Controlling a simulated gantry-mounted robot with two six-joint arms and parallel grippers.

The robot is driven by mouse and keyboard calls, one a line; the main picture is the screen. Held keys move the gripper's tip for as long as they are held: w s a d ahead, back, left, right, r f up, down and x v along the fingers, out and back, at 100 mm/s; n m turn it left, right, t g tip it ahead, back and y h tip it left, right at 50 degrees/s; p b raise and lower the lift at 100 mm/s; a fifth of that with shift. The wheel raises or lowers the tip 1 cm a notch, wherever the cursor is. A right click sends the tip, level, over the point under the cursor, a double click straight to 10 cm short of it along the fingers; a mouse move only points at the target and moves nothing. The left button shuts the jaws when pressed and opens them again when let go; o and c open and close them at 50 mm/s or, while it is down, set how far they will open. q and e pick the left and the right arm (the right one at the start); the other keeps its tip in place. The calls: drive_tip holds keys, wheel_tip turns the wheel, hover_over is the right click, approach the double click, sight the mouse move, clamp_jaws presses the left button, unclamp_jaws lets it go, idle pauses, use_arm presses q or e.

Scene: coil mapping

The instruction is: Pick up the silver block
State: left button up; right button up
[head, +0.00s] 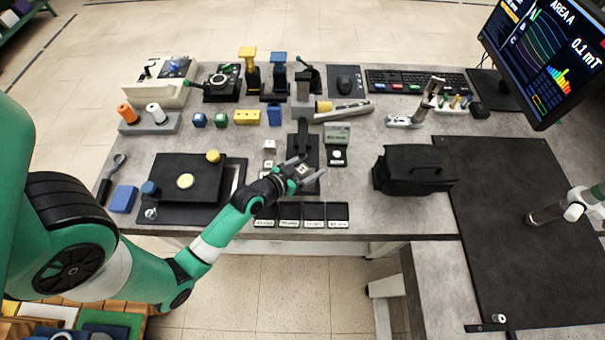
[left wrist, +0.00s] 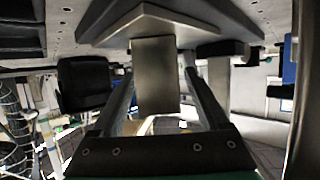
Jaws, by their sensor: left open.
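My left gripper (head: 308,169) is open, low over the front of the black stand (head: 305,150) near the middle of the table. In the left wrist view its two fingers (left wrist: 158,82) are apart, with a grey metallic block (left wrist: 154,65) showing between them. This looks like the silver block. I cannot tell whether either finger touches it. In the head view the gripper largely covers that spot, and only a small pale face (head: 302,170) shows between the fingers. Part of my right arm (head: 558,212) shows at the right edge; its jaws are not clear.
Black labelled trays (head: 290,213) lie in front. A black case (head: 415,168) is to the right. The black mat (head: 500,200) is mostly clear.

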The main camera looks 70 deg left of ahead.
sight(299, 171)
use_arm(q)
clamp_jaws()
idle(0.4)
drive_tip(key=shift+w+r+p, duration=0.1)
drive_tip(key=shift+r+p, duration=0.85)
drive_tip(key=shift+r, duration=0.7)
drive_tip(key=shift+s+d+r, duration=0.1)
drive_tip(key=shift+s+r, duration=0.05)
drive_tip(key=shift+s, duration=0.2)
drive_tip(key=s+d, duration=0.1)
drive_tip(key=s, duration=0.3)
drive_tip(key=s+d, duration=0.1)
drive_tip(key=s, duration=0.1)
drive_tip(key=shift+d+f, duration=0.2)
drive_tip(key=shift+d, duration=0.1)
drive_tip(key=s+d+b, duration=0.1)
drive_tip(key=s, duration=0.1)
drive_tip(key=s+d, duration=0.1)
drive_tip(key=s, duration=0.2)
drive_tip(key=s+d+b, duration=0.1)
drive_tip(key=s, duration=0.1)
drive_tip(key=shift+s+d+f+b, duration=0.1)
drive_tip(key=shift+s+f+b, duration=0.05)
drive_tip(key=shift+s+b, duration=0.2)
drive_tip(key=shift+s+d, duration=0.25)
drive_tip(key=shift+s, duration=0.4)
drive_tip(key=shift+s+d+r+b, duration=0.3)
drive_tip(key=shift+s+d+b, duration=0.1)
drive_tip(key=shift+b, duration=0.1)
